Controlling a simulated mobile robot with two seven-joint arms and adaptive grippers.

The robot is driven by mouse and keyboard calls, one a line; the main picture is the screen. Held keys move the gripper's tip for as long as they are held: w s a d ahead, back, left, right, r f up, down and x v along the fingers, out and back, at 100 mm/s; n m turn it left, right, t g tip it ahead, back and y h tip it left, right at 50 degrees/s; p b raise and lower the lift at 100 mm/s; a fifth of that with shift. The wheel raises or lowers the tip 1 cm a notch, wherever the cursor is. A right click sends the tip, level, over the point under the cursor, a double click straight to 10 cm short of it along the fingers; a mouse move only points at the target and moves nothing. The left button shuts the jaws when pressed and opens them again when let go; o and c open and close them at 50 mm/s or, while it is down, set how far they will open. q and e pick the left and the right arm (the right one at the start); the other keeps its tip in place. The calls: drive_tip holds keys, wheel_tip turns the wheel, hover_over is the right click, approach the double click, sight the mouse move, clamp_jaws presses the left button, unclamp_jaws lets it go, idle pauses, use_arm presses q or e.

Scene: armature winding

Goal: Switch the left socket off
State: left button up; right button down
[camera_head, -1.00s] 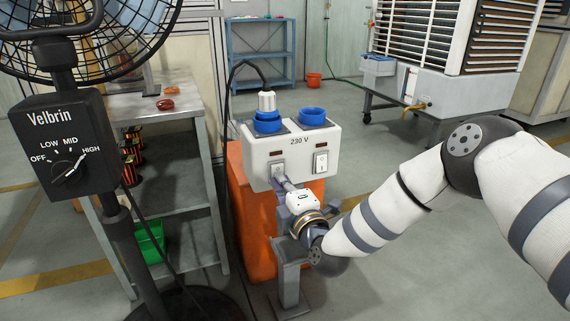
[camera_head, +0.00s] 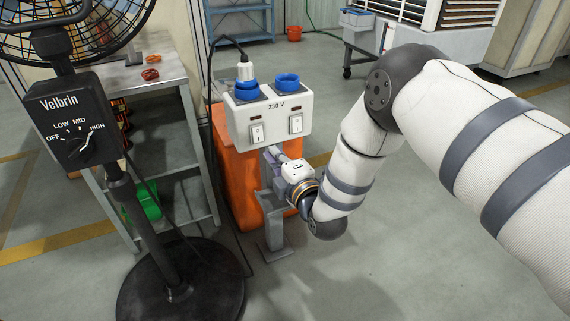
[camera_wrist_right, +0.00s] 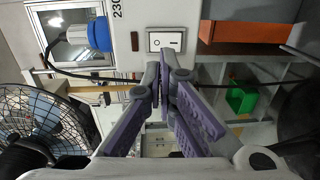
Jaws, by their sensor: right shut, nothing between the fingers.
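The white 230 V socket box (camera_head: 270,119) carries two blue sockets, each above a white rocker switch. The left socket (camera_head: 246,90) has a white plug in it. The left switch (camera_head: 257,133) is fully visible, and it also shows in the right wrist view (camera_wrist_right: 166,40); I cannot tell which way it is pressed. Its indicator (camera_head: 255,117) looks dark red. My right gripper (camera_head: 271,152) is shut and empty, just below and in front of the left switch, apart from it. In the right wrist view its purple fingers (camera_wrist_right: 164,72) meet near the switch. My left gripper is out of view.
The right switch (camera_head: 295,124) is beside the left one. A black fan with a speed panel (camera_head: 71,125), knob towards HIGH, stands at left before a workbench (camera_head: 175,75).

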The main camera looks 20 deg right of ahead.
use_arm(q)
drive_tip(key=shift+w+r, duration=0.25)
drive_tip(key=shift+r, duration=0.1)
use_arm(e)
drive_tip(key=s, duration=0.4)
drive_tip(key=shift+s+d+r, duration=0.1)
drive_tip(key=shift+s+r, duration=0.1)
drive_tip(key=shift+s, duration=0.2)
